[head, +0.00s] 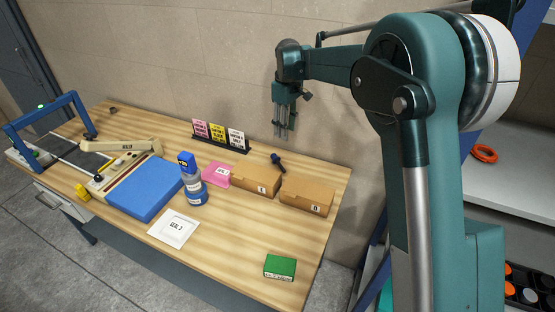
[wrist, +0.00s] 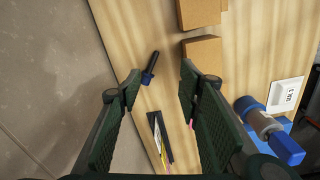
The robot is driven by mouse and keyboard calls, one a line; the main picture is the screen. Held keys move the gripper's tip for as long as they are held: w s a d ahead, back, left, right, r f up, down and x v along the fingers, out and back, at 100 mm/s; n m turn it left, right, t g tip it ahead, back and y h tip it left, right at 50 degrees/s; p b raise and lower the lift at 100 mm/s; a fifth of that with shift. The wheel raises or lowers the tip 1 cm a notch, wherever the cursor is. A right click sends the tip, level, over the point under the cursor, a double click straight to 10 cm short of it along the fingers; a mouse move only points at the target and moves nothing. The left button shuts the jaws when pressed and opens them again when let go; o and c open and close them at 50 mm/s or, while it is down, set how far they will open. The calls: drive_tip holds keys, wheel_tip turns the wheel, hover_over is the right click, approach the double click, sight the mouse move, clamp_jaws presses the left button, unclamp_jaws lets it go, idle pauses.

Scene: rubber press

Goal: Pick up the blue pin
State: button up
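The blue pin (head: 278,162) is small and dark and lies on the wooden table behind the gap between the two cardboard boxes. In the wrist view the pin (wrist: 150,68) shows a dark shaft and a blue part, ahead of the fingertips and between their lines. My gripper (head: 283,131) hangs in the air above the back of the table, fingers pointing down. In the wrist view my gripper (wrist: 159,82) has its two fingers wide apart with nothing between them. The pin is apart from the gripper and fully visible.
Cardboard boxes (head: 256,180) (head: 306,194) stand in front of the pin. A card holder (head: 219,143) stands to its left. A pink block (head: 216,174), blue bottle (head: 194,190), blue-topped press (head: 145,188), white card (head: 173,228) and green box (head: 280,267) are on the table. The wall is close behind.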

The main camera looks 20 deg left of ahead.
drive_tip(key=shift+f, duration=0.1)
drive_tip(key=m, duration=0.4)
hover_over(275, 156)
wheel_tip(275, 156, down, 14)
drive_tip(key=shift+s+r, duration=0.1)
drive_tip(key=shift+d, duration=0.1)
drive_tip(key=shift+f, duration=1.3)
drive_tip(key=shift+f, duration=0.1)
drive_tip(key=shift+f+p, duration=0.3)
drive_tip(key=shift+f, duration=2.2)
drive_tip(key=shift+c, duration=0.6)
